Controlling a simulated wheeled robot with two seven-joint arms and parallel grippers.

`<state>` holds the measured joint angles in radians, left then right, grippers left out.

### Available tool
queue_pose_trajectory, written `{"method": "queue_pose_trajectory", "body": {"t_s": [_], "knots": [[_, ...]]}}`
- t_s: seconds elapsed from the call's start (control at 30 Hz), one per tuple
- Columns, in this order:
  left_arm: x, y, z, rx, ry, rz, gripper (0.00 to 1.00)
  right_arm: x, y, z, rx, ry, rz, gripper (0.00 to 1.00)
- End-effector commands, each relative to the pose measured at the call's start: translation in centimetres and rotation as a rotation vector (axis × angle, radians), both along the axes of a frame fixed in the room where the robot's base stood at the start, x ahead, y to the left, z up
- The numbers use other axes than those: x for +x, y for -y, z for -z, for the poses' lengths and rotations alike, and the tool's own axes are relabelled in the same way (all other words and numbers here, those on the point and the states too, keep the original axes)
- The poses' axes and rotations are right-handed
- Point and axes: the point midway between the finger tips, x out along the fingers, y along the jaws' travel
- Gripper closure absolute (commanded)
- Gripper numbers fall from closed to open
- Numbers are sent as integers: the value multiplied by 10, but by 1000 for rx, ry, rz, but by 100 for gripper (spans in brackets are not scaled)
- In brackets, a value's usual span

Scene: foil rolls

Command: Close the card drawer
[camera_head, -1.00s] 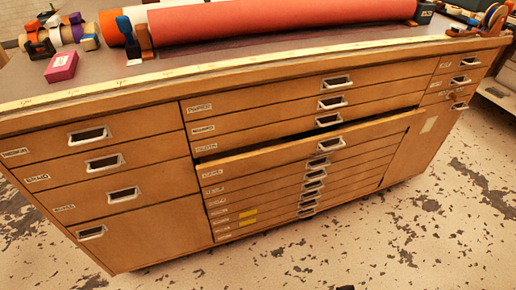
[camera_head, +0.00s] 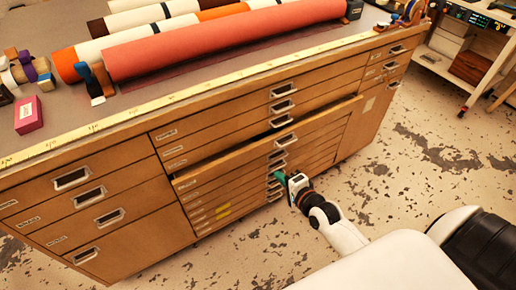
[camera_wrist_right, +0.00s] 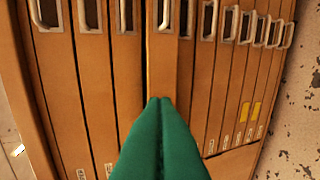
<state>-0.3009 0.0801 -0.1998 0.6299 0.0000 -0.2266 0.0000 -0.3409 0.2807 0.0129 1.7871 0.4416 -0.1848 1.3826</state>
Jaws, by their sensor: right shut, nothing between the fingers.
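One wide drawer (camera_head: 240,154) in the middle column of the wooden cabinet stands out a little, with a dark gap along its top edge. Its label is too small to read. In the right wrist view, this drawer's front (camera_wrist_right: 162,72) stands out between its neighbours, with a metal handle at its upper end. My right gripper (camera_head: 280,176) has green fingers, shut and empty, close before the drawer front just below the handle. In the right wrist view the fingertips (camera_wrist_right: 160,101) overlap the drawer front; I cannot tell whether they touch. My left gripper is not in view.
The other drawers of the cabinet look shut. A large red roll (camera_head: 225,40) and other rolls lie on the cabinet top, with a pink box (camera_head: 29,115) at the left. A shelf cart (camera_head: 465,50) stands at the back right. The floor in front is clear.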

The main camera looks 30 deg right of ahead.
Motion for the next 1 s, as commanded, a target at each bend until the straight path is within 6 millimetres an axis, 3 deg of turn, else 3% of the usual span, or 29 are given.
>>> {"method": "queue_pose_trajectory", "body": {"t_s": [0.17, 0.53, 0.7, 1.0], "knots": [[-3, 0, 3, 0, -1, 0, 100, 17, 0, 3, 13, 10, 7, 100], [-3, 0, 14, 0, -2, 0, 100, 91, -6, 28, 9, 7, 6, 100], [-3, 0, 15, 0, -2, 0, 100, 118, -8, 28, 10, 7, 5, 100], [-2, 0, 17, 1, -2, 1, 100, 135, -10, 28, 10, 6, 5, 100]]}}
